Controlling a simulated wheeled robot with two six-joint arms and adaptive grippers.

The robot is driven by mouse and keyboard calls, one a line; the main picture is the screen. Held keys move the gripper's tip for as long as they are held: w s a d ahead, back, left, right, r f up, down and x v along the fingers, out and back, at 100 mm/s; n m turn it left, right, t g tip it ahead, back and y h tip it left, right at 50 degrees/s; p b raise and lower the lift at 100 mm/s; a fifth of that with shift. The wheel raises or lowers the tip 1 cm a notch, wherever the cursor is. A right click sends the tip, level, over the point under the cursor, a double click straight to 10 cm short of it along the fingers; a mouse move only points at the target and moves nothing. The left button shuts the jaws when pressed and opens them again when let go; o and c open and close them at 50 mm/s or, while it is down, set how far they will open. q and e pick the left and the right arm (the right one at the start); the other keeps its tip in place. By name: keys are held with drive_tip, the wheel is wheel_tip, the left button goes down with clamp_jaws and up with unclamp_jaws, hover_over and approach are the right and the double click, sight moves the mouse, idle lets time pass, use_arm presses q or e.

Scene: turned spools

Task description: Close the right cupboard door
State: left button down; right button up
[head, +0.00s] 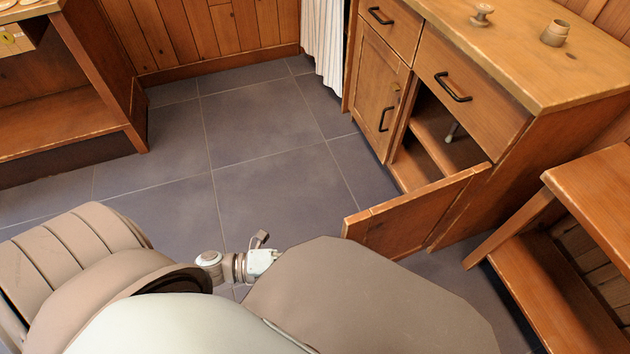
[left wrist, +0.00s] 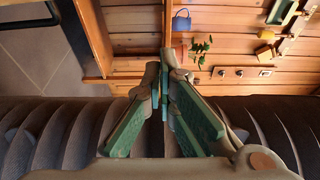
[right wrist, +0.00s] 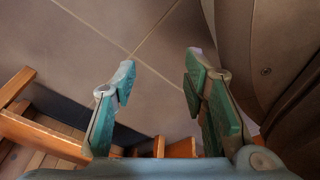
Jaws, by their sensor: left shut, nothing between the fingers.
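The wooden cupboard (head: 560,150) stands at the right of the head view. Its right door (head: 415,210) is open and swung well out towards me, so a shelf inside shows. The left door (head: 375,100) is shut and has a black handle. My left gripper (left wrist: 159,70) is shut and empty in the left wrist view, away from the door. My right gripper (right wrist: 160,75) is open in the right wrist view, with tiled floor beyond its fingers and nothing between the tips. Neither gripper's fingers can be made out in the head view.
Two turned wooden pieces (head: 482,14) (head: 555,33) stand on the cupboard top. A wooden bench (head: 590,200) is at the right, close to the cupboard. A striped curtain (head: 323,40) hangs left of the cupboard. An open shelf unit (head: 60,115) stands at the left. Tiled floor (head: 260,125) between is clear.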

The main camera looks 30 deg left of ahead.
use_arm(q)
drive_tip(key=x, duration=0.8)
drive_tip(key=shift+w+a+b, duration=0.3)
drive_tip(key=shift+a, duration=0.35)
drive_tip(key=shift+w+a+b, duration=0.3)
drive_tip(key=shift+w+a, duration=0.05)
drive_tip(key=shift+a, duration=0.3)
drive_tip(key=shift+w+a+b, duration=0.3)
drive_tip(key=shift+a, duration=0.35)
use_arm(e)
drive_tip(key=shift+w+a+f+t, duration=0.15)
drive_tip(key=shift+w+a, duration=0.15)
drive_tip(key=shift+w, duration=0.4)
drive_tip(key=shift+w+a+f+t, duration=0.15)
drive_tip(key=shift+w+a, duration=0.15)
drive_tip(key=shift+w, duration=0.4)
